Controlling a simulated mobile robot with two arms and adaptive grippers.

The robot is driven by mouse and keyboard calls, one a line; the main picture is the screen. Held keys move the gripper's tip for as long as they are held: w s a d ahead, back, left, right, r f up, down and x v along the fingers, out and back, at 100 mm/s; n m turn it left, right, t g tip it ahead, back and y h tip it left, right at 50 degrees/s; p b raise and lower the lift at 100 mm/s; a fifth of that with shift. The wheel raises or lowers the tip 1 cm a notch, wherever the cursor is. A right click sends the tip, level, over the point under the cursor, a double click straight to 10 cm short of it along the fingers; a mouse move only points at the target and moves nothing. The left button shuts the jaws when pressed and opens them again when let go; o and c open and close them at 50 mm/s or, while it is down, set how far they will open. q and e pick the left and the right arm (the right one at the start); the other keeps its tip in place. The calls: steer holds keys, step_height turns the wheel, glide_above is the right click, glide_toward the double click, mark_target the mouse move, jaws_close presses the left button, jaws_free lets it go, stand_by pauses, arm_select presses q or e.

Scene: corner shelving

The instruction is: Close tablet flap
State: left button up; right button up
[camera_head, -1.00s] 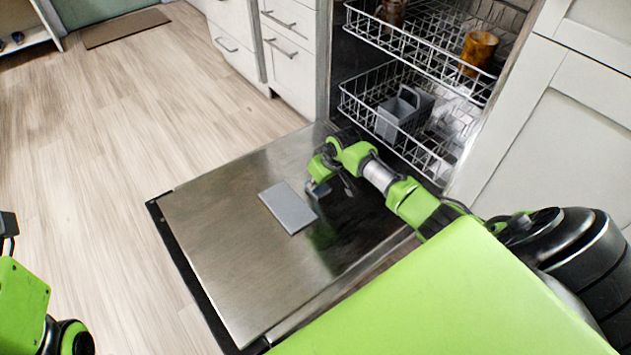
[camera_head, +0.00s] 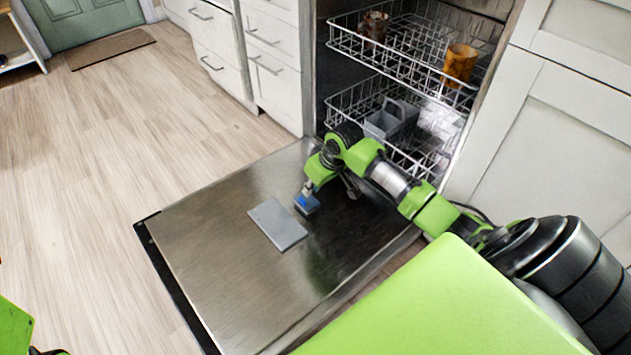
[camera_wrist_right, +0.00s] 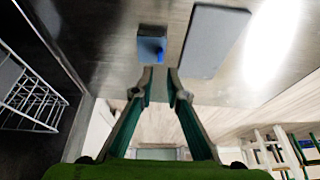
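The tablet compartment (camera_head: 306,204) is a small grey box with blue inside, set in the inner face of the lowered dishwasher door (camera_head: 215,270). The blue also shows in the right wrist view (camera_wrist_right: 152,50). The flap looks to be the flat grey panel (camera_head: 277,225) lying beside the compartment on its left, not over it; it also shows in the right wrist view (camera_wrist_right: 212,42). My right gripper (camera_wrist_right: 160,72) is empty, its fingertips a small gap apart, just short of the compartment in the picture. I cannot tell whether it touches. My left gripper is out of view.
The dishwasher's upper rack (camera_head: 400,52) holds an amber cup (camera_head: 459,66) and a brown item. The lower rack (camera_head: 345,103) holds a grey basket (camera_head: 390,120). White drawers (camera_head: 275,70) stand behind the door. Wooden floor (camera_head: 95,170) is clear at left.

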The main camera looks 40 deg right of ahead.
steer(key=shift+v, duration=1.6)
